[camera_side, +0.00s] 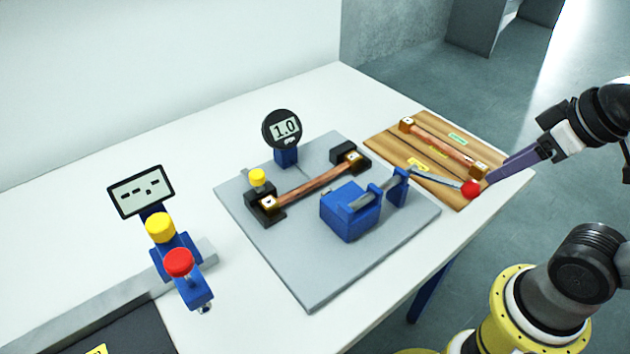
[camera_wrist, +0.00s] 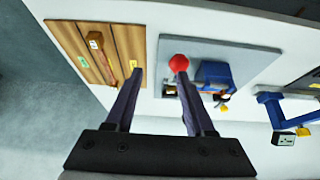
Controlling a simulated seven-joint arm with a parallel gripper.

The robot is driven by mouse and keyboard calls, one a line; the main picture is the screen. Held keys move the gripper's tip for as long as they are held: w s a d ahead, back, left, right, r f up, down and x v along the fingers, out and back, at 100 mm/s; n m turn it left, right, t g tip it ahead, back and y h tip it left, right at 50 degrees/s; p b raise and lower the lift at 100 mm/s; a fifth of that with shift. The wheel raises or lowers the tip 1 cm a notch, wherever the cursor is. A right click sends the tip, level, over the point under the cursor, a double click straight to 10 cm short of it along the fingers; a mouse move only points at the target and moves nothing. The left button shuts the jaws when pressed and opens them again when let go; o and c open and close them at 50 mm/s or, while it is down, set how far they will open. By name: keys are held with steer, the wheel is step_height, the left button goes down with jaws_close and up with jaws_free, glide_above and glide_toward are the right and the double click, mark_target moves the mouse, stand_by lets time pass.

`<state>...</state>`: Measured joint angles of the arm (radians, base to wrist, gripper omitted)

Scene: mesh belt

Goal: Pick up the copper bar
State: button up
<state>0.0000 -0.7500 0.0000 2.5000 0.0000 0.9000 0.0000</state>
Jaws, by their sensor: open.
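One copper bar (camera_side: 446,147) with square brass-coloured ends lies on the wooden board (camera_side: 395,150) at the right of the table. The wrist view shows this bar (camera_wrist: 102,58) to the left of both fingers. A second copper bar (camera_side: 312,187) lies across two black end blocks on the grey plate (camera_side: 300,285). My gripper (camera_side: 493,178) is near the board's right corner, close to the red ball (camera_side: 471,189) on the lever. In the wrist view my gripper (camera_wrist: 160,76) is open, with no bar between its fingers. The red ball overlaps the right fingertip there; contact is unclear.
A blue clamp (camera_side: 345,217) carries the lever, which reaches over the board's edge. A blue stand with a display (camera_side: 141,191) and red and yellow knobs is at left. Bare white table lies between.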

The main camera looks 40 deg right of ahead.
steer(key=shift+c, duration=1.2)
